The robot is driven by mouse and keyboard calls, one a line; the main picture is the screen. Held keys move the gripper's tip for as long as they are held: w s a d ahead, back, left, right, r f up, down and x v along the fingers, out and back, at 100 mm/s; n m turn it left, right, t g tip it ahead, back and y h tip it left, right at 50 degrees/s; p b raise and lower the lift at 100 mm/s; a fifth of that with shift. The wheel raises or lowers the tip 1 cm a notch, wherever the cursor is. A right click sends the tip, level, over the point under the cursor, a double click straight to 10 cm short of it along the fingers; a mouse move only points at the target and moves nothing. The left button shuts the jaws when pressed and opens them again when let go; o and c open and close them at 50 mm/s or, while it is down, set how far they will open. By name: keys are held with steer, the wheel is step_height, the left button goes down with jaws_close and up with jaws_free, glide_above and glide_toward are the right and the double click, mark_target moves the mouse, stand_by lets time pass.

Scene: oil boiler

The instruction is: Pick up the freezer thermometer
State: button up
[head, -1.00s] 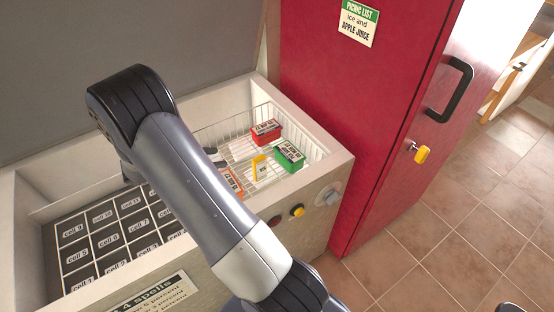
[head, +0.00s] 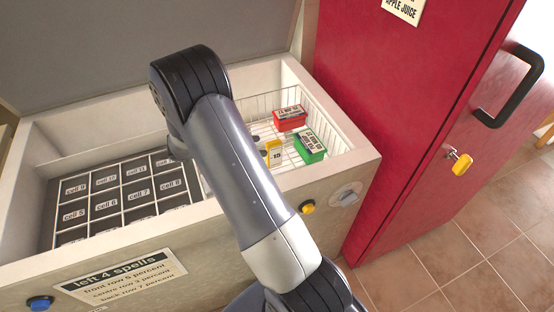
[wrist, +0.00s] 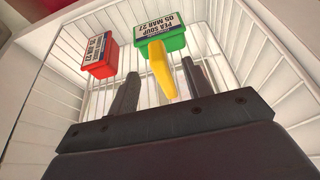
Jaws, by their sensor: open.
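The freezer thermometer appears to be the small upright yellow piece (head: 273,152) with a white, dark-marked face, standing in the wire basket (head: 345,143) of the open chest freezer. In the wrist view the yellow piece (wrist: 162,70) appears edge-on between the two dark fingers. My gripper (wrist: 160,88) is open, with a finger on each side of the yellow piece and gaps showing. I cannot tell whether its lower part is between the fingers or beyond them. In the head view my arm hides most of the gripper.
A red box (head: 290,118) and a green box (head: 310,147) labelled pea soup lie in the basket close by. The basket's wire walls and the freezer rim (head: 352,165) surround them. A grid of labelled cells (head: 120,200) fills the left.

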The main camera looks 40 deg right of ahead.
mark_target(277, 147)
steer(key=x, duration=0.4)
steer(key=f+b+x, duration=0.1)
steer(key=x, duration=0.3)
steer(key=shift+w+f, duration=0.1)
steer(key=shift+w, duration=0.1)
jaws_close()
stand_by(0.4)
